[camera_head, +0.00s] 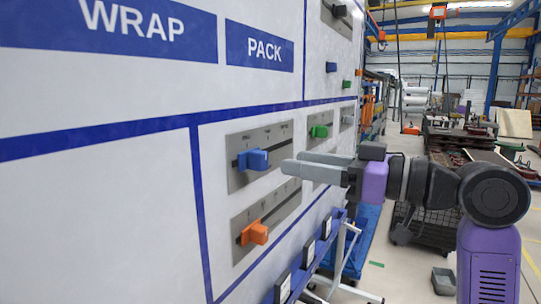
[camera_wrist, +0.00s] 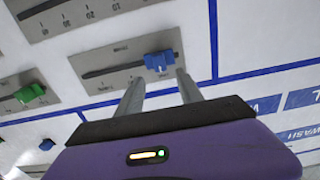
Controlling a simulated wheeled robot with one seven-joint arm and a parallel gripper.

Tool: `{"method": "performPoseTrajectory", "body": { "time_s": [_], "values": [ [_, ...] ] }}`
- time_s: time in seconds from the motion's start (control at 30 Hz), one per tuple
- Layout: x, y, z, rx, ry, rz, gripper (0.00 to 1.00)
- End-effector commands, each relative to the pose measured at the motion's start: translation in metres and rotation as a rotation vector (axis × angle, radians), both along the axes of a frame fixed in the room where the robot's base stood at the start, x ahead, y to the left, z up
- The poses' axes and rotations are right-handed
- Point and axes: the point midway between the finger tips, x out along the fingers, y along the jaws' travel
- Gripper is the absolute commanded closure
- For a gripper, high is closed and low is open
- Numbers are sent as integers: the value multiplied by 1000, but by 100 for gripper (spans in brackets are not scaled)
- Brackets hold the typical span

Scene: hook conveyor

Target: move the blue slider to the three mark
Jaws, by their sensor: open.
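The blue slider (camera_head: 253,160) sits near the left end of the dark slot on its grey plate (camera_head: 281,135) in the head view. In the wrist view the blue slider (camera_wrist: 158,61) is at the right end of that slot. The plate's scale marks are too small to read. My gripper (camera_head: 291,162) is open and empty, pointing at the panel, with its fingertips to the right of the slider in the head view. In the wrist view my gripper (camera_wrist: 160,76) has its fingertips either side of the slider's near edge; I cannot tell whether they touch it.
An orange slider (camera_head: 255,233) sits on a plate below. A green slider (camera_head: 319,131) is on a plate to the right, behind my gripper's line. Small dark boxes (camera_head: 308,254) stick out from the panel's lower edge. The aisle to the right holds carts.

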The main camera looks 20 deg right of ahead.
Motion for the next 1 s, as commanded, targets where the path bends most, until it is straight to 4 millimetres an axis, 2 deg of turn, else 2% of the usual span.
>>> {"method": "performPoseTrajectory", "body": {
  "time_s": [0.3,0.5,0.87,1.0],
  "values": [
    [37,28,1,1,1,1,56],
    [55,40,1,1,-1,-1,56],
    [60,43,0,1,-2,-2,56],
    [60,43,0,1,-2,-2,82]
  ]
}}
